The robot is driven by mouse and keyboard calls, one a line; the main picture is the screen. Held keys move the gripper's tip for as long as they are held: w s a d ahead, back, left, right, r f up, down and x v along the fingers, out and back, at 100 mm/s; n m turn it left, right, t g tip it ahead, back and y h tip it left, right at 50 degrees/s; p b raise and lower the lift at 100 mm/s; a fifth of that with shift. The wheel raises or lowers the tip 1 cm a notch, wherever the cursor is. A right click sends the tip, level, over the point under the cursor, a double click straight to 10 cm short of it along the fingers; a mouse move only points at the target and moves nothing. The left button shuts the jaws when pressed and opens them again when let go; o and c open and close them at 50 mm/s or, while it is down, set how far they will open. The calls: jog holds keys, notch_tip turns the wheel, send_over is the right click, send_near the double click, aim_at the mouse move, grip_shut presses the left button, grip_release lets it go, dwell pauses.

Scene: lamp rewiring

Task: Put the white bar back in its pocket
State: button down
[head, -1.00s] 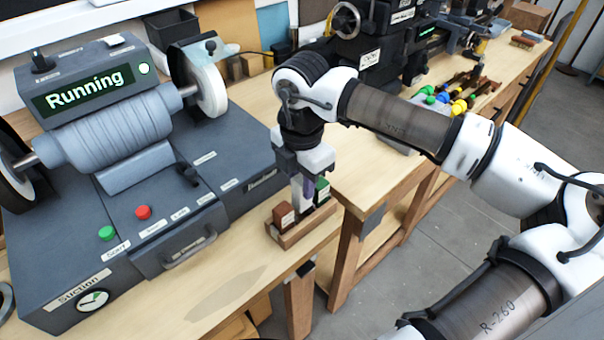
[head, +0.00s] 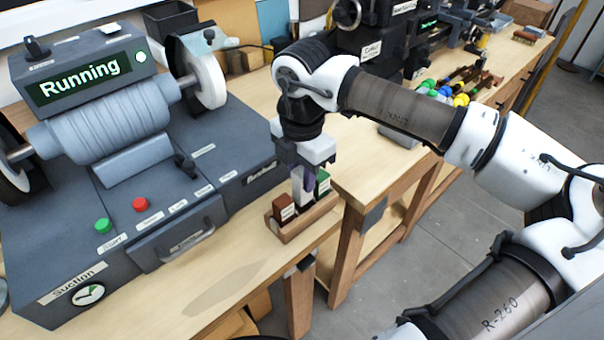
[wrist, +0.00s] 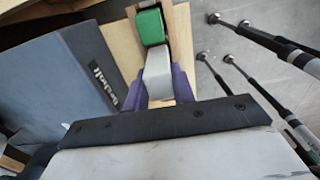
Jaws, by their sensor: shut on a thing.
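The white bar (head: 303,192) is upright between the purple fingers of my gripper (head: 304,180), which is shut on it. It stands over the middle of a small wooden holder (head: 306,228), between a red-brown bar (head: 283,206) and a green bar (head: 322,183). Its lower end is hidden behind the holder's near parts, so I cannot tell how deep it sits. In the wrist view the white bar (wrist: 157,72) shows between the fingers, just below the green bar (wrist: 150,26).
A grey polishing machine (head: 108,135) reading "Running" stands to the left, its white wheel (head: 208,75) at the back. The holder is near the bench's front edge. Several coloured-handled tools (head: 460,90) lie further back right. Bare bench top (head: 225,285) lies in front.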

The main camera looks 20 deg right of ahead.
jog(key=f+b, duration=0.1)
jog(key=b, duration=0.3)
jog(key=shift+w+d, duration=0.1)
jog(key=shift+r+b, duration=0.2)
jog(key=shift+b, duration=0.9)
jog(key=shift+r, duration=0.15)
jog(key=shift+f+b, duration=0.95)
jog(key=shift+f, duration=0.45)
jog(key=shift+f+b, duration=0.55)
jog(key=shift+b, duration=0.15)
jog(key=shift+f+b, duration=0.25)
jog(key=shift+b, duration=0.05)
jog(key=c, duration=1.1)
grip_release()
